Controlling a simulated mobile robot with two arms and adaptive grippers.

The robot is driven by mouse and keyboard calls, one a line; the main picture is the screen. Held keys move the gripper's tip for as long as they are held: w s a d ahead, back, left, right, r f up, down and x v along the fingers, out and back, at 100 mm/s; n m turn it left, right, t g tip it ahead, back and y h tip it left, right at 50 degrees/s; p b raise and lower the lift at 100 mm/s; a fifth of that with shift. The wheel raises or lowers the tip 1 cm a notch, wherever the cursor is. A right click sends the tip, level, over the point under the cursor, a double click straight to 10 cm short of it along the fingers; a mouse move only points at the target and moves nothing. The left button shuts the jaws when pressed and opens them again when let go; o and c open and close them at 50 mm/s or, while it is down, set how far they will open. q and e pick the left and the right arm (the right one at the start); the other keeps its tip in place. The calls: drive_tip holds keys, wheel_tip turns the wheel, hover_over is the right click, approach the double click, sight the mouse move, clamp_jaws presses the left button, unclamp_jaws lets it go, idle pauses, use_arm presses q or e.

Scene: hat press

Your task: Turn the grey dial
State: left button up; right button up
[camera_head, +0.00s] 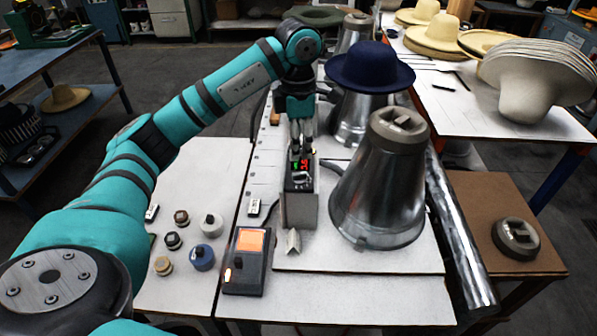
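A narrow grey control box (299,208) stands upright on the white table, with red lit digits and small dark controls on its top face. My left gripper (298,148) points down at the far end of that top face, its fingers close together. I cannot tell whether they touch a dial there, as the fingers hide that part. I cannot clearly make out a grey dial on the box. A pale grey knob (211,225) stands loose on the table to the left. My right gripper is not in view.
A dark box with an orange screen (249,247) sits in front left. A large metal cone (380,190) stands close on the right, with a blue hat (370,68) behind. More loose knobs (201,257) lie left.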

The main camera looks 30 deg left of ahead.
sight(298, 173)
use_arm(q)
wheel_tip(298, 173, down, 5)
drive_tip(key=shift+s+f+p, duration=0.1)
drive_tip(key=shift+s+p, duration=0.05)
drive_tip(key=shift+p, duration=0.35)
drive_tip(key=shift+f, duration=1.35)
clamp_jaws()
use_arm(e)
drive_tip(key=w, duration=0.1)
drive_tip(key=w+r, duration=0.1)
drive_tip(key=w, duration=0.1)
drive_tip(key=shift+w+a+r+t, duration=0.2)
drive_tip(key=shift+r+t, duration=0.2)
